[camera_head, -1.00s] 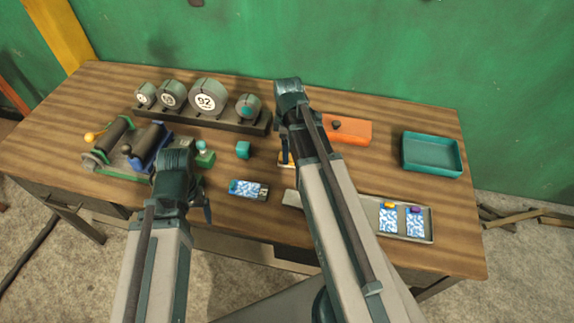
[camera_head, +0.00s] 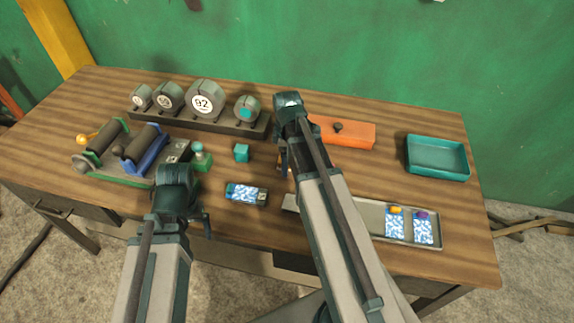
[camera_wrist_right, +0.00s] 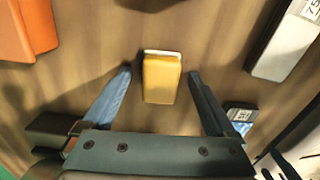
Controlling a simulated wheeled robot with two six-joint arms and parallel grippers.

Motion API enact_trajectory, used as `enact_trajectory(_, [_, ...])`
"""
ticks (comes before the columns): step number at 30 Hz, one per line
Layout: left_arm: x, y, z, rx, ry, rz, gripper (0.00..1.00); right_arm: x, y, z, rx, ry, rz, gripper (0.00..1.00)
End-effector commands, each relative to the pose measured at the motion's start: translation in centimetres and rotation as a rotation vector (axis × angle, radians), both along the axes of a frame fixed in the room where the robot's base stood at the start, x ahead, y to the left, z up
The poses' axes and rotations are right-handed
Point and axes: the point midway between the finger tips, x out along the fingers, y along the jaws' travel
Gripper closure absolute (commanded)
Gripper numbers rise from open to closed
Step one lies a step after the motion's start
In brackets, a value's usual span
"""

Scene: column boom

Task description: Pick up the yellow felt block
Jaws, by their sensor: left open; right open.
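The yellow felt block (camera_wrist_right: 162,80) lies on the wooden table in the right wrist view, with a pale edge at its far end. My right gripper (camera_wrist_right: 160,75) is open, one finger on each side of the block, with a gap at both sides. I cannot tell how far the fingertips are above the table. In the head view my right gripper (camera_head: 283,160) points down at mid-table, and its arm hides most or all of the block. My left gripper (camera_head: 204,222) is open and empty near the table's front edge.
An orange block with a dark knob (camera_head: 350,133) stands behind my right arm. A teal tray (camera_head: 437,172) is at the right. A metal tray (camera_head: 360,213) holds cards. A teal cube (camera_head: 241,152) and a blue-white device (camera_head: 246,195) lie between my arms.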

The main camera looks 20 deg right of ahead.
Motion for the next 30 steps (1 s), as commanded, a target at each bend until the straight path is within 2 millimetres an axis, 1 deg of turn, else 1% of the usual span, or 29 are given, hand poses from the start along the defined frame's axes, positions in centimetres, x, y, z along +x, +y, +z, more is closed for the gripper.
enact_trajectory(1, [0.0, 0.0, 0.1, 0.000, 0.000, 0.000, 0.14, 0.0, 0.0, 0.1, 0.000, 0.000, 0.000, 0.11])
enact_trajectory(2, [0.0, 0.0, 0.1, 0.000, 0.000, 0.000, 0.14, 0.0, 0.0, 0.1, 0.000, 0.000, 0.000, 0.16])
enact_trajectory(3, [0.0, 0.0, 0.0, 0.000, 0.000, 0.000, 0.14, 0.0, 0.0, 0.1, 0.000, 0.000, 0.000, 0.23])
enact_trajectory(5, [0.0, 0.0, 0.1, 0.000, 0.000, 0.000, 0.14, 0.0, 0.0, 0.1, 0.000, 0.000, 0.000, 0.34])
enact_trajectory(9, [0.0, 0.0, 0.0, 0.000, 0.000, 0.000, 0.14, 0.0, 0.0, 0.1, 0.000, 0.000, 0.000, 0.59])
enact_trajectory(14, [0.0, 0.0, 0.0, 0.000, 0.000, 0.000, 0.14, 0.0, 0.0, 0.0, 0.000, 0.000, 0.000, 0.88])
enact_trajectory(15, [0.0, 0.0, 0.0, 0.000, 0.000, 0.000, 0.14, 0.0, 0.0, 0.0, 0.000, 0.000, 0.000, 0.95])
enact_trajectory(16, [0.0, 0.0, 0.0, 0.000, 0.000, 0.000, 0.14, 0.0, 0.0, 0.0, 0.000, 0.000, 0.000, 1.00])
enact_trajectory(25, [0.0, 0.0, 0.2, 0.000, 0.000, 0.000, 0.14, 0.0, 0.1, 0.2, 0.000, 0.000, 0.000, 1.00])
enact_trajectory(30, [0.0, 0.0, 1.2, 0.000, 0.000, 0.000, 0.14, 0.1, 0.5, 1.2, 0.000, 0.000, 0.001, 1.00])
